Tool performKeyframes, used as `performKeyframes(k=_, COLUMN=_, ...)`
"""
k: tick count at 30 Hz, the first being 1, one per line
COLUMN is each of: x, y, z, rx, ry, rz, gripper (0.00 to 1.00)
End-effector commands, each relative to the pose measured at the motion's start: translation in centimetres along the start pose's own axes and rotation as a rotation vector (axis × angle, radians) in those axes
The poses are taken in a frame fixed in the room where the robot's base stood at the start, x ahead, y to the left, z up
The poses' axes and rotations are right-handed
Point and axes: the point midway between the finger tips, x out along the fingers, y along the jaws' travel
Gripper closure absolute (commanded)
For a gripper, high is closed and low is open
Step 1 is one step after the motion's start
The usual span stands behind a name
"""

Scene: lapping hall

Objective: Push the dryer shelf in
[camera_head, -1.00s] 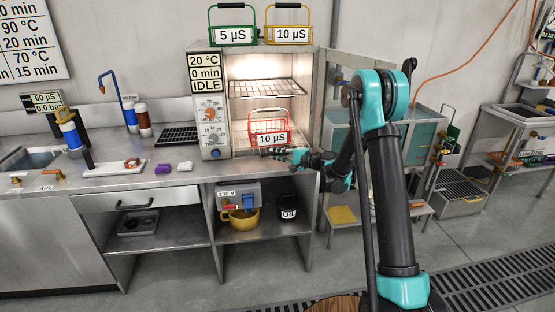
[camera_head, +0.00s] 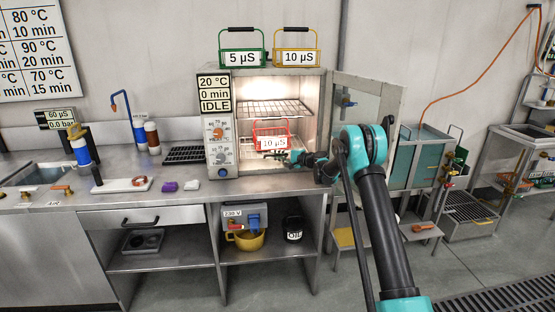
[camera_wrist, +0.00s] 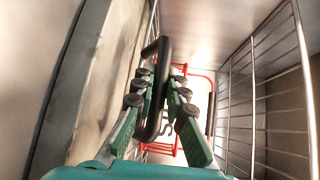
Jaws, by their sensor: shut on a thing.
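The dryer (camera_head: 217,158) stands open on the bench, lit inside. A fixed-looking wire rack (camera_head: 273,108) is in its upper part. A red basket (camera_head: 271,130) with a 10 µS label stands at the lower shelf level inside the dryer. My gripper (camera_head: 272,155) is at the dryer's mouth, just in front of the basket. In the wrist view my gripper (camera_wrist: 165,80) is shut on a black handle (camera_wrist: 153,100); its join to the shelf is not clear.
A green basket (camera_head: 242,58) and a yellow basket (camera_head: 297,58) stand on the dryer. Purple and white pieces lie on the bench (camera_head: 240,194) to the left. The bench front before the dryer looks clear.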

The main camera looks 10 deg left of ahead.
Motion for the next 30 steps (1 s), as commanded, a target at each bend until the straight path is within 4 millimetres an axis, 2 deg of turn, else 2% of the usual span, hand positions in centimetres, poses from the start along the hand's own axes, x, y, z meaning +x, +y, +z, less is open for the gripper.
performKeyframes(k=12, x=0.23, y=-0.19, z=-0.49, rx=0.000, ry=0.007, rz=-0.002, gripper=1.00)
performKeyframes(k=13, x=0.23, y=-0.19, z=-0.50, rx=0.001, ry=0.007, rz=-0.003, gripper=0.86)
performKeyframes(k=18, x=0.21, y=-0.17, z=-0.42, rx=0.001, ry=0.005, rz=-0.002, gripper=0.66)
performKeyframes(k=26, x=0.21, y=-0.14, z=-0.31, rx=0.000, ry=0.003, rz=-0.001, gripper=0.66)
performKeyframes(k=30, x=0.11, y=-0.89, z=-0.19, rx=0.000, ry=0.002, rz=-0.001, gripper=0.66)
